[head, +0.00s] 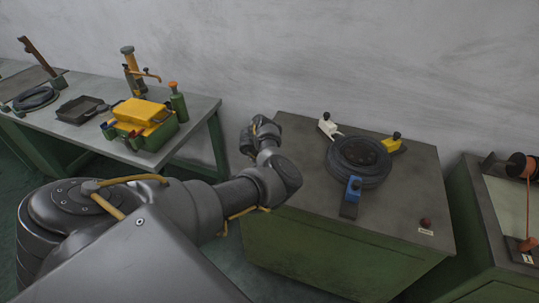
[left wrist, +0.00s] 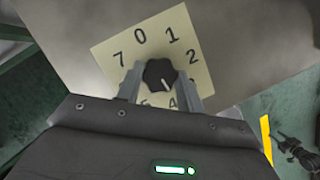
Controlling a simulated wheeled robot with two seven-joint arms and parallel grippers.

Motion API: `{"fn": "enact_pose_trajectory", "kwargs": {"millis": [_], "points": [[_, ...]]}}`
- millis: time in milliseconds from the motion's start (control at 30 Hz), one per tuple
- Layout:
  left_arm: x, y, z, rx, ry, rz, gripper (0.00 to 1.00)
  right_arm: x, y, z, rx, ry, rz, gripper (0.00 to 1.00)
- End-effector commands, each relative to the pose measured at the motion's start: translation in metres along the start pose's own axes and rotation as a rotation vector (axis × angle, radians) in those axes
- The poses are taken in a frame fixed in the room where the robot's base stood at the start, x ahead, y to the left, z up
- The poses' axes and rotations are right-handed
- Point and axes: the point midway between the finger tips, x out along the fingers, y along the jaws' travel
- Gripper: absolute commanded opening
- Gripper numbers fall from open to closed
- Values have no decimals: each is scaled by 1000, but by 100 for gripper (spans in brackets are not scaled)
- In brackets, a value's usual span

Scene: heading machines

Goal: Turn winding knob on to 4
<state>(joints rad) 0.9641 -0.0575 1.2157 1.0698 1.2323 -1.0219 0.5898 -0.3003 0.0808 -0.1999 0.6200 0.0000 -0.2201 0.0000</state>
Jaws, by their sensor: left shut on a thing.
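The winding knob (left wrist: 158,73) is black and sits on a cream dial plate (left wrist: 157,47) with black numerals in the left wrist view. Its white pointer mark points down and slightly right, roughly toward the 4. The 0, 1, 2 and 7 read clearly; the lower numerals are partly hidden by my gripper. My left gripper (left wrist: 161,79) is shut on the knob, with one finger on each side. In the head view my left gripper (head: 259,138) is at the left end of the green cabinet (head: 300,150), where the knob cannot be made out. My right gripper is not in view.
On the cabinet top stand a black coil (head: 358,160), white (head: 328,126), yellow (head: 390,143) and blue (head: 353,190) clamps, and a red button (head: 426,222). A workbench (head: 200,105) with a yellow-green box (head: 140,120) is at left, another cabinet (head: 480,230) at right.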

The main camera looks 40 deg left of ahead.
Motion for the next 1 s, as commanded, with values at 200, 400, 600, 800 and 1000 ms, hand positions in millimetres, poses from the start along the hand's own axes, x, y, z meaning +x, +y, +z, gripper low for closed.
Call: {"fn": "enact_pose_trajectory", "kwargs": {"millis": [200,400,600,800,1000], "points": [[-2,1,1,85,0,-35,14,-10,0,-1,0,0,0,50],[-1,1,1,121,0,-49,14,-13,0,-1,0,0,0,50],[0,1,1,129,0,-52,14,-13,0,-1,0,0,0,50],[0,1,1,129,0,-51,14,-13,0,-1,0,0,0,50],[0,1,1,128,0,-51,56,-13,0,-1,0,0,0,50]]}}
